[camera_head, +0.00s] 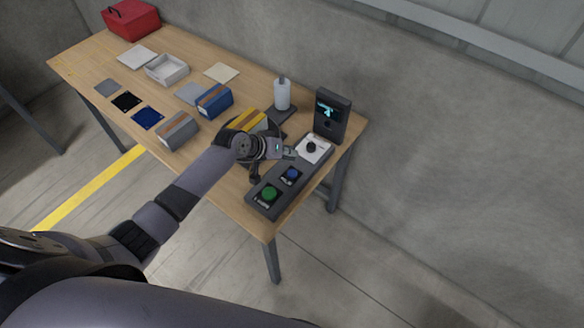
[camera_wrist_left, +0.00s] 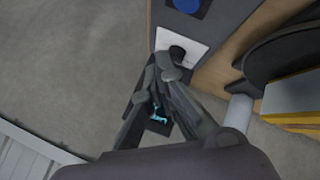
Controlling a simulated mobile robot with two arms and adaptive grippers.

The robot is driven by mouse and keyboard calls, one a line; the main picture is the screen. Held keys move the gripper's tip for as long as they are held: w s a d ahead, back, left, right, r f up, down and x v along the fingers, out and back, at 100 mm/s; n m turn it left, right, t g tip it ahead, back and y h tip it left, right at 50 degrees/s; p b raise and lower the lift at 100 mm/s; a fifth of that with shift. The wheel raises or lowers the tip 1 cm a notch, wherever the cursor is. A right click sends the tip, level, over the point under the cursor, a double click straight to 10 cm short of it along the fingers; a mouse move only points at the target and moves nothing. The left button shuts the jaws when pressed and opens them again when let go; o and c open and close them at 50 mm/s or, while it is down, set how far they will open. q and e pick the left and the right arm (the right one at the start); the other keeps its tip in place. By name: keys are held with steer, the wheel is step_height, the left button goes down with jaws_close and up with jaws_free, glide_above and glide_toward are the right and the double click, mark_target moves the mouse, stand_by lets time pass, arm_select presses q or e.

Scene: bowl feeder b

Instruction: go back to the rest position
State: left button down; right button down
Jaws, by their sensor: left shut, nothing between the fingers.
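My left gripper (camera_head: 290,152) is shut and empty. In the head view it hangs over the right part of the wooden table, close to a black knob (camera_head: 311,146) on a white plate. The left wrist view shows its closed fingers (camera_wrist_left: 158,85) just beside the same knob (camera_wrist_left: 177,53); I cannot tell whether they touch. A control box (camera_head: 264,208) with a green button (camera_head: 270,193) and a blue button (camera_head: 291,174) lies in front of the gripper. My right gripper is in neither view.
A dark display unit (camera_head: 332,116) stands behind the knob, by the wall. A white bottle (camera_head: 282,94), a yellow box (camera_head: 247,121), a blue box (camera_head: 214,101) and a grey box (camera_head: 177,131) stand left of it. A white tray (camera_head: 167,70) and a red case (camera_head: 131,19) are farther left.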

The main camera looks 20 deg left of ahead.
arm_select(q)
steer(key=shift+r, duration=0.1)
stand_by(0.4)
steer(key=shift+s+d, duration=0.1)
steer(key=shift+s, duration=0.05)
steer(key=s+d+m+g+y, duration=0.3)
steer(key=s+m, duration=0.1)
steer(key=s, duration=1.9)
steer(key=s+a+r+y, duration=0.2)
steer(key=s+a+r, duration=0.35)
steer(key=s, duration=0.35)
step_height(320, 180, down, 34)
steer(key=s+r+g+b, duration=0.1)
steer(key=s+g+b, duration=0.1)
steer(key=b, duration=0.5)
steer(key=s+a+f+b, duration=0.1)
steer(key=s+f+b, duration=0.1)
steer(key=s+f, duration=0.6)
steer(key=s+a+f+g+b, duration=0.1)
steer(key=s+a+f+b, duration=0.1)
steer(key=s+f, duration=0.7)
step_height(320, 180, down, 4)
steer(key=shift+a+f+y+b, duration=0.1)
steer(key=shift+a+y+b, duration=0.05)
steer(key=shift+y+b, duration=0.15)
